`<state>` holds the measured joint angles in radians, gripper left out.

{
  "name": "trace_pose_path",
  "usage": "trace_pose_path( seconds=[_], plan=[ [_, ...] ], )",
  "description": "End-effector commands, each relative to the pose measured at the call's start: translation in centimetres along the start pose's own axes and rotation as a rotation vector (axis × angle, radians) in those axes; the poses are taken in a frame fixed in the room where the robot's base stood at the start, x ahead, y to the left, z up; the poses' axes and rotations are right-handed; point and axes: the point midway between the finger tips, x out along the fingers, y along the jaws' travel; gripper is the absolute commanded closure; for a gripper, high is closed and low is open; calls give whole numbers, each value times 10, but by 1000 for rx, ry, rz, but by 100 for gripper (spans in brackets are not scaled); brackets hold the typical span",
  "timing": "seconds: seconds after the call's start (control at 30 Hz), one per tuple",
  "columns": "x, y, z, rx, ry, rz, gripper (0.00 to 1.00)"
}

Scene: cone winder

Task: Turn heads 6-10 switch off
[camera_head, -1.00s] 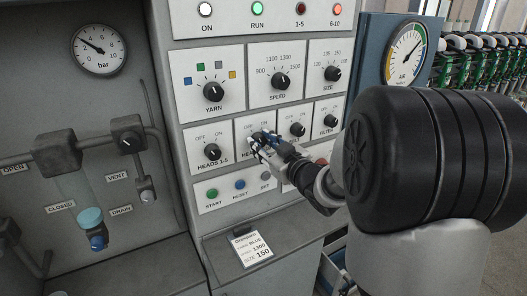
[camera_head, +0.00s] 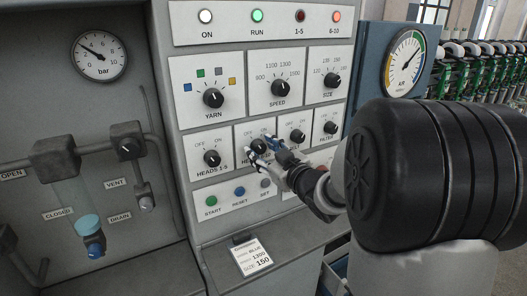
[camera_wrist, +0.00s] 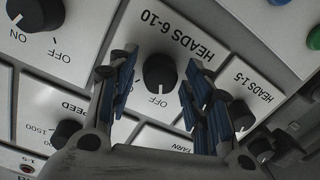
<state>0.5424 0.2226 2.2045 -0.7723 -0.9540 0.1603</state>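The HEADS 6-10 switch is a black round knob (camera_wrist: 160,72) on a white plate. It also shows in the head view (camera_head: 258,145), partly covered by my gripper. In the wrist view the panel appears upside down; a pale mark on the knob's lower edge points roughly at the OFF lettering. The ON lettering is hidden. My gripper (camera_wrist: 160,100) is open, its blue-padded fingers on either side of the knob with narrow gaps showing. It also shows in the head view (camera_head: 265,152) in front of the switch plate. Contact cannot be told.
The HEADS 1-5 knob (camera_head: 212,158) is close on the left, another knob (camera_head: 298,136) close on the right. Above is the SPEED knob (camera_head: 280,88); below are the START (camera_head: 212,200) and RESET (camera_head: 239,191) buttons. The 6-10 lamp (camera_head: 337,16) glows red-orange.

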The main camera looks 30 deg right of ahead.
Motion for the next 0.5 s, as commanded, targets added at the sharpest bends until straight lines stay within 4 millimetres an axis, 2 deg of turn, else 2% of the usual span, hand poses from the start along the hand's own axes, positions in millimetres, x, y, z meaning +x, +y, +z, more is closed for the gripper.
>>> trace_pose_path(
  seconds=[0.33, 0.5],
  plan=[
    [-1, 0, 0, 1, 0, 0, 50],
    [-18, 1, 0, 0, 0, 3, 50]
  ],
)
